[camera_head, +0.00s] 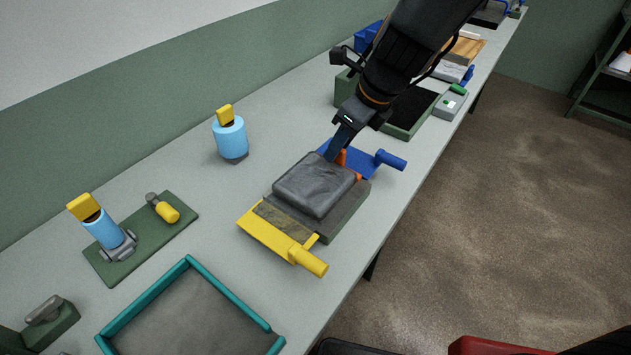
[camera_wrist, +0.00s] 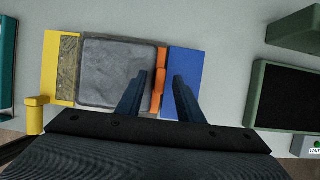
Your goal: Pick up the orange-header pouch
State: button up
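A grey, pillow-like pouch (camera_head: 313,184) lies on a dark grey block (camera_head: 345,213) on the table. It also shows in the wrist view (camera_wrist: 110,70). An orange strip in pieces (camera_wrist: 160,82) runs along its right edge there; a bit of it shows in the head view (camera_head: 342,157). A yellow plate with a handle (camera_head: 270,232) is on one side, a blue plate with a handle (camera_head: 362,163) on the other. My gripper (camera_wrist: 160,78) is open, its fingers on either side of the orange strip in the wrist view. Whether they touch anything is unclear.
A green-framed dark tray (camera_head: 410,132) stands behind, on the far side of my arm. A light-blue bottle with a yellow top (camera_head: 231,138) is at left. A teal-rimmed tray (camera_head: 235,300) and a green board (camera_head: 125,262) with tools are nearer. Bare table lies between.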

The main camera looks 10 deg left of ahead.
grip_shut()
